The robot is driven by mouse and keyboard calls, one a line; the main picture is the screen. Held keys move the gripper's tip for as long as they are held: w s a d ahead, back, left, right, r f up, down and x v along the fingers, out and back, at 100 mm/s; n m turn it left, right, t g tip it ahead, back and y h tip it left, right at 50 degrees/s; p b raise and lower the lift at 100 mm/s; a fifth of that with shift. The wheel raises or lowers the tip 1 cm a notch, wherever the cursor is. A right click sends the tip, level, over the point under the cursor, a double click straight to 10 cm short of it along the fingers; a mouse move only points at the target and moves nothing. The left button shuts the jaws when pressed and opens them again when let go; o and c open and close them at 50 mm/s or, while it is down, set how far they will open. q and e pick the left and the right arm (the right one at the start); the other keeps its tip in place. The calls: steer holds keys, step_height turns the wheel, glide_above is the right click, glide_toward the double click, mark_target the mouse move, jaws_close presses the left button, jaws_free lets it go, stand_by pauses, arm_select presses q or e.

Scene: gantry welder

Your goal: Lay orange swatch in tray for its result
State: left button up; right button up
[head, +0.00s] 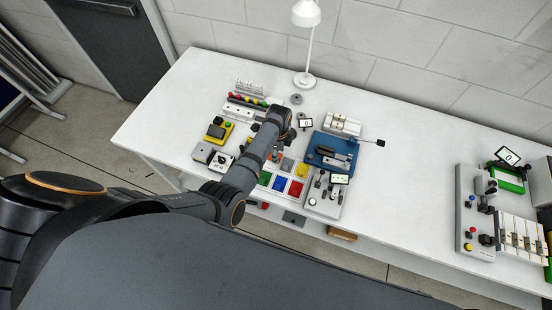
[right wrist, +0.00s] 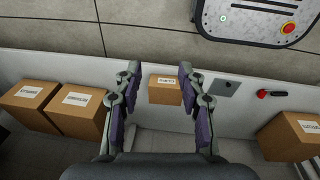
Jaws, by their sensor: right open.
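My left arm reaches in from the left over these trays. Its gripper (head: 275,154) is small and largely covered by the arm, so I cannot tell its jaws. A small orange patch shows beside it, but I cannot tell if it is the orange swatch or whether it is held. My right gripper (right wrist: 160,88) is open and empty in the right wrist view, facing the area below the table.
A blue device (head: 332,149) and a grey panel with knobs (head: 325,197) stand right of the trays. A yellow button box (head: 217,131) is on the left. A white lamp (head: 305,80) stands behind. Cardboard boxes (right wrist: 75,108) show in the right wrist view. The table's left end is clear.

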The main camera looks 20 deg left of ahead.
arm_select(q)
steer(key=shift+f, duration=0.7)
steer(key=shift+w+d+r, duration=0.1)
steer(key=shift+w+r, duration=0.05)
steer(key=shift+c, duration=0.9)
steer(key=c, duration=0.7)
steer(key=shift+c, duration=0.2)
arm_select(e)
steer(key=shift+s+a+f, duration=0.6)
steer(key=shift+a+f, duration=0.05)
arm_select(q)
steer(key=shift+r, duration=0.1)
arm_select(e)
steer(key=shift+d, duration=0.2)
